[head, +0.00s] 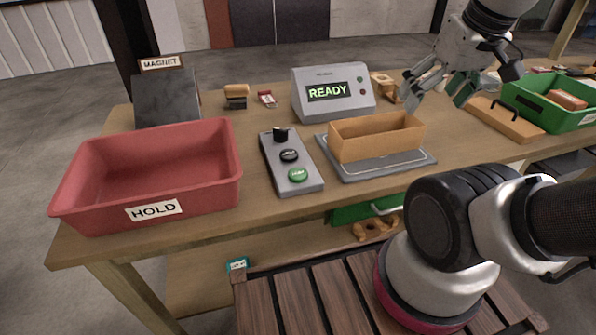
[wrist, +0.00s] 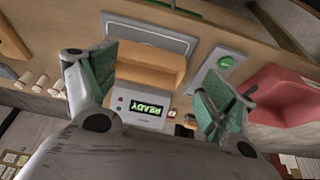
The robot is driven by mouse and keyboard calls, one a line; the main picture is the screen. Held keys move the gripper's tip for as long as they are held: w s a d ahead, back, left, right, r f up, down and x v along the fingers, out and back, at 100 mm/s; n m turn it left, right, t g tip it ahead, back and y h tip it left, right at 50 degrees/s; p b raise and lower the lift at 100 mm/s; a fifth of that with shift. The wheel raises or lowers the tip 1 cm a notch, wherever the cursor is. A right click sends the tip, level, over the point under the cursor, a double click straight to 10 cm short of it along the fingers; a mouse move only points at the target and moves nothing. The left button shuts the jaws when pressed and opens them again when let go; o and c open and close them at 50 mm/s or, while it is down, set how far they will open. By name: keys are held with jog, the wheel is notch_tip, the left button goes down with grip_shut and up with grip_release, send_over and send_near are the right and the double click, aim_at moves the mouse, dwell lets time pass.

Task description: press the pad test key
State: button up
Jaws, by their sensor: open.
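A grey control strip (head: 275,163) lies on the table with a black knob (head: 280,134), a black round button (head: 289,155) and a green round button (head: 298,174). The small lettering on the buttons is too small to read, so I cannot tell which is the pad test key. The green button also shows in the wrist view (wrist: 226,62). A grey detector unit (head: 360,99) behind shows READY in green. My gripper (head: 437,92) is open and empty, raised above the table, right of the detector unit and strip.
An open cardboard box (head: 375,143) stands on a grey pad (head: 390,170) right of the strip. A red HOLD tray (head: 205,190) is on the left, a green crate (head: 532,113) at far right. A dark magnet plate (head: 166,98) stands behind the tray.

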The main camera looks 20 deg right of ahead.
grip_shut()
dwell(1.4)
